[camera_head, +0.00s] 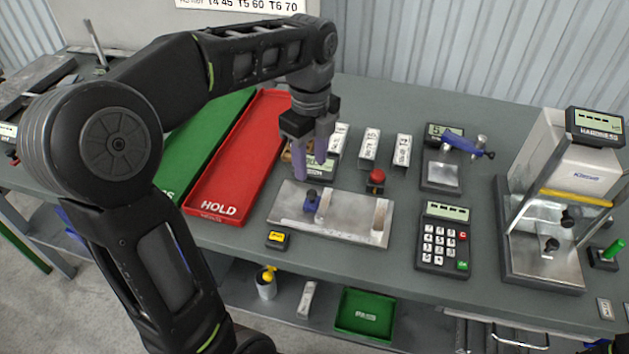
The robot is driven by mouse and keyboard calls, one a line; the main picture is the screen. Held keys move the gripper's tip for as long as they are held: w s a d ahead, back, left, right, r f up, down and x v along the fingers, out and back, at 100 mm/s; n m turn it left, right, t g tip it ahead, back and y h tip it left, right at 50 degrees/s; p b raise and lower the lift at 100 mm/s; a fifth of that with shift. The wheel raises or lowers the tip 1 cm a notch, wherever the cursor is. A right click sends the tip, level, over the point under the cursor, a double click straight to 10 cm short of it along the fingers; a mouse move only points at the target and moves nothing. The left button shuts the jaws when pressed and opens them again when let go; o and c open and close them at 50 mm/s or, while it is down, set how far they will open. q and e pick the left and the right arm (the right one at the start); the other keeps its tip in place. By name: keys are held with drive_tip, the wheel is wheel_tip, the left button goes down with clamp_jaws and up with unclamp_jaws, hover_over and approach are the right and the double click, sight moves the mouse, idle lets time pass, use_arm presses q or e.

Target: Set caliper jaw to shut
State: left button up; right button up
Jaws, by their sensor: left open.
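My left gripper (310,160) points down with its two purple-grey fingers apart and nothing visible between them. It is above the table, between the red HOLD tray and a metal plate (345,222). I cannot tell for sure which of these is the caliper jaw. My right gripper is not in view.
The red HOLD tray (232,165) and a green tray (190,147) lie left. A red button (376,179), keypad (444,238) and small yellow-topped box (278,239) surround the plate. Several label blocks stand behind.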

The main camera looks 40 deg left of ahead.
sight(311, 192)
use_arm(q)
drive_tip(key=shift+f, duration=0.1)
drive_tip(key=shift+f+p, duration=0.4)
drive_tip(key=shift+f, duration=3.45)
drive_tip(key=shift+c, duration=0.5)
clamp_jaws()
